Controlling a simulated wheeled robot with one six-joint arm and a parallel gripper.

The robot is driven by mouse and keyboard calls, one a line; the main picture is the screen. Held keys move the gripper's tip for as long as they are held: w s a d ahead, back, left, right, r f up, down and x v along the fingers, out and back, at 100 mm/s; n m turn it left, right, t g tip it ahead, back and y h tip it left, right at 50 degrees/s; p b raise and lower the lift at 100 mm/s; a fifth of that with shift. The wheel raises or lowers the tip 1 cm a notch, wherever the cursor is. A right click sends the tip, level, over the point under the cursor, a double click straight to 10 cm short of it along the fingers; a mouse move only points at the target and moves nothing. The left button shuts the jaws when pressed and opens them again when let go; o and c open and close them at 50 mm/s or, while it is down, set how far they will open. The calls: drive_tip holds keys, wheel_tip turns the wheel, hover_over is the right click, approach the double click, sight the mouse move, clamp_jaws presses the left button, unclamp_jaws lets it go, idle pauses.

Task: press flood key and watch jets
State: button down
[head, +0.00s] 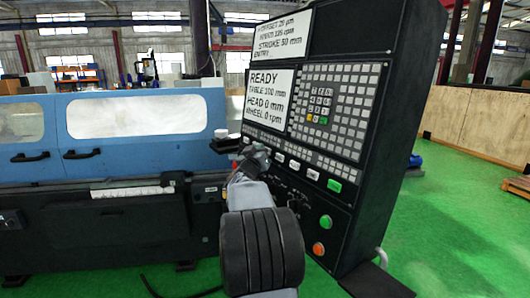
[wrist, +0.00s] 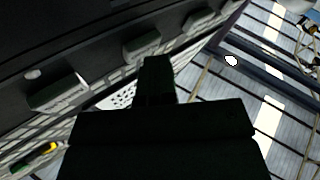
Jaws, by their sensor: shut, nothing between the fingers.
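The black control panel (head: 345,110) stands at the centre right in the head view. A row of larger keys (head: 295,164) runs below its small-key rows; their lettering is too small to read, so I cannot tell which is the flood key. My gripper (head: 256,155) is shut and empty at the left end of this row, hiding part of it. In the wrist view my gripper (wrist: 156,65) shows as a dark shape close to raised keys (wrist: 145,46). I cannot tell whether it touches one. The jets are not visible behind the pale machine window (head: 137,115).
The screen (head: 268,98) reads READY, table 100 mm, head 0 mm, wheel 0 rpm. A green button (head: 326,221) and an orange one (head: 318,249) sit lower on the panel. The blue grinder (head: 190,105) fills the left. Green floor (head: 450,230) is open at right.

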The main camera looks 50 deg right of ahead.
drive_tip(key=shift+w+a+r, duration=0.15)
drive_tip(key=shift+w+a, duration=0.05)
drive_tip(key=shift+a, duration=0.5)
drive_tip(key=a, duration=0.1)
drive_tip(key=w+a+p, duration=0.1)
drive_tip(key=a, duration=0.1)
drive_tip(key=a+r+p, duration=0.1)
drive_tip(key=shift+w+a, duration=0.25)
drive_tip(key=shift+a, duration=0.1)
drive_tip(key=shift+f, duration=0.1)
idle(0.7)
